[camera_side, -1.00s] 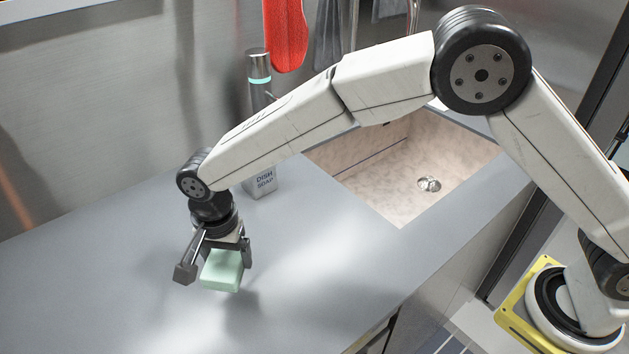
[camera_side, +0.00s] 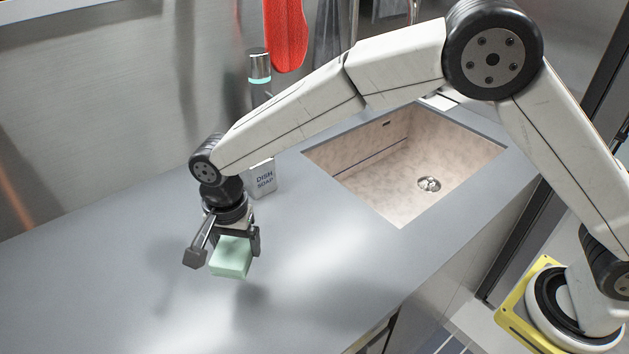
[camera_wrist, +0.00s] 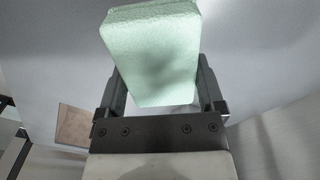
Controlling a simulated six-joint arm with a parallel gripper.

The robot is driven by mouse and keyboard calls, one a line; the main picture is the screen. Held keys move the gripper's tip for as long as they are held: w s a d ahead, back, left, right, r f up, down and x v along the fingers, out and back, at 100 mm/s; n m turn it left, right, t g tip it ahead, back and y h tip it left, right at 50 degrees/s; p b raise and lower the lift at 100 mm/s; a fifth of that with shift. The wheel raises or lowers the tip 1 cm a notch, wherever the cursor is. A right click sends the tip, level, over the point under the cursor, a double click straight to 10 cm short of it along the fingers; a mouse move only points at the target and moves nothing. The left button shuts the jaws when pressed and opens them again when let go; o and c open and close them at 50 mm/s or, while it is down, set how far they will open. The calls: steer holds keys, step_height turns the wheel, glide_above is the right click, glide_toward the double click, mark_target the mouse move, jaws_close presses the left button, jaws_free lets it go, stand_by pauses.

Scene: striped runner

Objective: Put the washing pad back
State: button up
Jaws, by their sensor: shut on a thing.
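The washing pad (camera_side: 230,258) is a pale green block. My gripper (camera_side: 236,246) is shut on it and holds it above the grey counter, with its shadow on the counter below and to the right. In the wrist view the pad (camera_wrist: 155,50) sits between the two fingers of my gripper (camera_wrist: 160,92) and sticks out past their tips. The pad's usual place cannot be made out for certain in these views.
A dish soap bottle (camera_side: 264,181) stands on the counter (camera_side: 110,290) behind my gripper, partly hidden by my arm. The beige sink (camera_side: 385,180) is to the right. A red cloth or mitt (camera_side: 287,35) hangs at the back wall. The counter's left and front are clear.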

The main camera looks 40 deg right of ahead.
steer(key=w+d+m, duration=0.1)
steer(key=d+m, duration=0.1)
steer(key=d, duration=0.9)
steer(key=m, duration=0.7)
glide_above(432, 233)
steer(key=shift+f, duration=0.1)
steer(key=shift+f, duration=2.15)
steer(key=shift+f, duration=1.75)
